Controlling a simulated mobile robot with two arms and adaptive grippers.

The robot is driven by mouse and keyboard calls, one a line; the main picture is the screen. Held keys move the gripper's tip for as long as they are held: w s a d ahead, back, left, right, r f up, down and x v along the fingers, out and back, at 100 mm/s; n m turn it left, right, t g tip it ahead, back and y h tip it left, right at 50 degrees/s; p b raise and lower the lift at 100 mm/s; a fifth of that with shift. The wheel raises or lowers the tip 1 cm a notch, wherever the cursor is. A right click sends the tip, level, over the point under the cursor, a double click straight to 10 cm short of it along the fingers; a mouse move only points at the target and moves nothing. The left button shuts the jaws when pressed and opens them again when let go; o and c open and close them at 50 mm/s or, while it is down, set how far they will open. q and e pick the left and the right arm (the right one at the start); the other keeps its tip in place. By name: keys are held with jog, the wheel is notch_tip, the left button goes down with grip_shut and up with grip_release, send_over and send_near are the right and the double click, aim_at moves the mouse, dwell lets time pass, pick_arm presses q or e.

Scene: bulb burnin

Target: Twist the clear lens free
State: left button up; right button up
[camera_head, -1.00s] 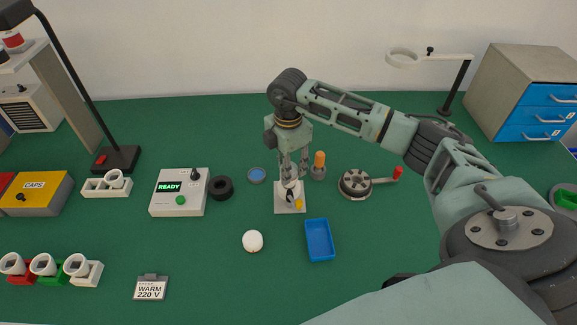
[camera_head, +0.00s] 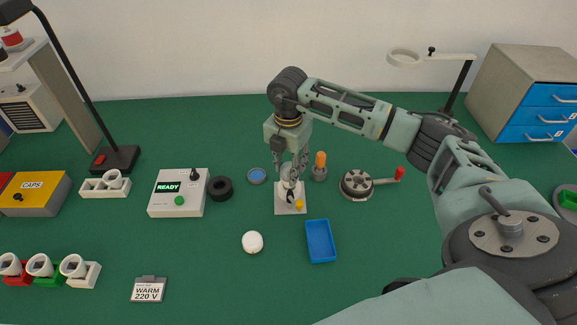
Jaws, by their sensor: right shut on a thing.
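My right gripper (camera_head: 291,172) points down over a small white base plate (camera_head: 281,208) in the middle of the green table. Its fingers are shut on a pale, cup-like piece, which seems to be the clear lens (camera_head: 290,184), just above or on the plate; I cannot tell whether they touch. The fingers partly hide the piece. A small yellow part (camera_head: 299,204) and a dark part show on the plate. My left gripper is not in view.
A blue tray (camera_head: 320,241) and a white round bulb (camera_head: 252,242) lie in front. An orange-handled tool (camera_head: 320,166) stands close on the right, beside a crank reel (camera_head: 356,185). A READY box (camera_head: 179,193) and black ring (camera_head: 220,188) are left.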

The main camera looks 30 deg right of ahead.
aim_at(288, 167)
jog(key=o, duration=1.2)
notch_tip(288, 167, up, 12)
jog(key=shift+r, duration=0.1)
